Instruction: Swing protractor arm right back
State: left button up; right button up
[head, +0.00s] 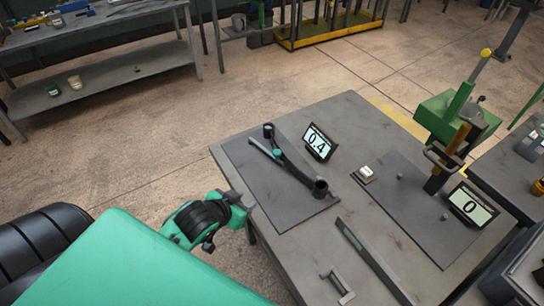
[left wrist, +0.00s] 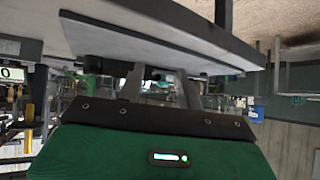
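A dark arm (head: 294,160) lies across a grey base plate (head: 240,165) on the left part of the table; I take it for the protractor arm. My left gripper (head: 240,200) is just off the table's left edge, apart from the arm. In the left wrist view its two fingers (left wrist: 160,88) stand apart with nothing between them, under the table edge. My right gripper is in neither view.
A green press (head: 455,120) stands on the right plate beside a display (head: 473,204) reading 0. A grey rail (head: 372,260) and a handle (head: 338,287) are at the table's front. Open floor lies to the left.

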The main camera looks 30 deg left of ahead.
aim_at(274, 155)
pick_arm(q)
jog(key=w+a+r+t+h, duration=0.1)
jog(key=w+a+r+t, duration=0.2)
jog(key=w+r, duration=0.25)
jog(key=p+x, duration=0.2)
jog(key=x, duration=1.2)
jog(key=shift+w+f+p, duration=0.25)
jog(key=shift+w+p, duration=0.05)
grip_shut()
